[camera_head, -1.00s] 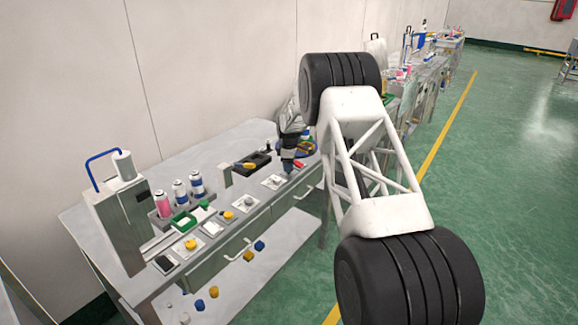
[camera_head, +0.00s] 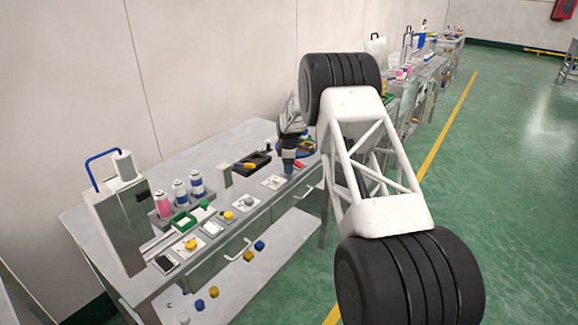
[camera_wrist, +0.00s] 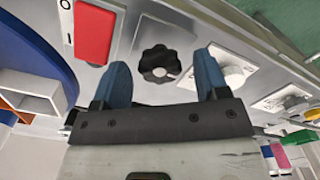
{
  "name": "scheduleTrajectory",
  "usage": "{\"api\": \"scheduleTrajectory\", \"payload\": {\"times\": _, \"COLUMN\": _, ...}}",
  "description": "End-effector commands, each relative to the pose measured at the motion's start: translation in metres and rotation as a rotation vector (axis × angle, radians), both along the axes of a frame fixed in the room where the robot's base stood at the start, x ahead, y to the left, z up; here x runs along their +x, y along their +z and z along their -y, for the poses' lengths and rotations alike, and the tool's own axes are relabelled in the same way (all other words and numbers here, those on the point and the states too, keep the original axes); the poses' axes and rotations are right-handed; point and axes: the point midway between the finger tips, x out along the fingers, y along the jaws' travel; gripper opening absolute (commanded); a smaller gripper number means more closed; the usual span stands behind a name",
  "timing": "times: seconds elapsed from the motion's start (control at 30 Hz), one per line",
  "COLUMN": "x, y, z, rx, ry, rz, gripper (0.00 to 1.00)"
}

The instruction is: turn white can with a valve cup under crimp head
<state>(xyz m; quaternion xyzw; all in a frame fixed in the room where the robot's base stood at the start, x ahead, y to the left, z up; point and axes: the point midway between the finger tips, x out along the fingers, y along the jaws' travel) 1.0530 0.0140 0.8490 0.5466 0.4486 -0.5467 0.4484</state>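My gripper (camera_wrist: 161,78) is open and empty. Its blue fingers point at a black lobed knob (camera_wrist: 160,64), which shows between the fingertips in the wrist view; I cannot tell whether they touch it. A blue round disc (camera_wrist: 32,42) curves along the left of the wrist view, with a white box-like piece at its edge. In the head view my gripper (camera_head: 289,160) is at the bench's far end beside the blue round part (camera_head: 307,150), partly hidden by my arm. I cannot make out the white can, valve cup or crimp head.
A red switch (camera_wrist: 95,30) marked I and O is left of the knob. White plates (camera_wrist: 232,68) lie to its right. On the bench, a pink can (camera_head: 163,203) and blue-and-white cans (camera_head: 180,193) stand by a tall grey machine (camera_head: 118,215). A green tray (camera_head: 183,221) is in front.

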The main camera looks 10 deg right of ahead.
Motion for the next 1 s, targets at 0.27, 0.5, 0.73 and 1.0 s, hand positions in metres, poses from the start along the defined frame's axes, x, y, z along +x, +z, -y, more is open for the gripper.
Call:
{"api": "scheduleTrajectory", "payload": {"times": 0.27, "x": 0.000, "y": 0.002, "z": 0.000, "rx": 0.000, "ry": 0.000, "rz": 0.001, "gripper": 0.68}}
{"api": "scheduleTrajectory", "payload": {"times": 0.5, "x": 0.001, "y": 0.020, "z": 0.000, "rx": 0.000, "ry": 0.000, "rz": 0.003, "gripper": 0.68}}
{"api": "scheduleTrajectory", "payload": {"times": 0.73, "x": 0.001, "y": 0.049, "z": 0.000, "rx": 0.000, "ry": 0.000, "rz": 0.002, "gripper": 0.68}}
{"api": "scheduleTrajectory", "payload": {"times": 1.0, "x": 0.000, "y": 0.074, "z": 0.000, "rx": 0.000, "ry": 0.000, "rz": 0.001, "gripper": 0.68}}
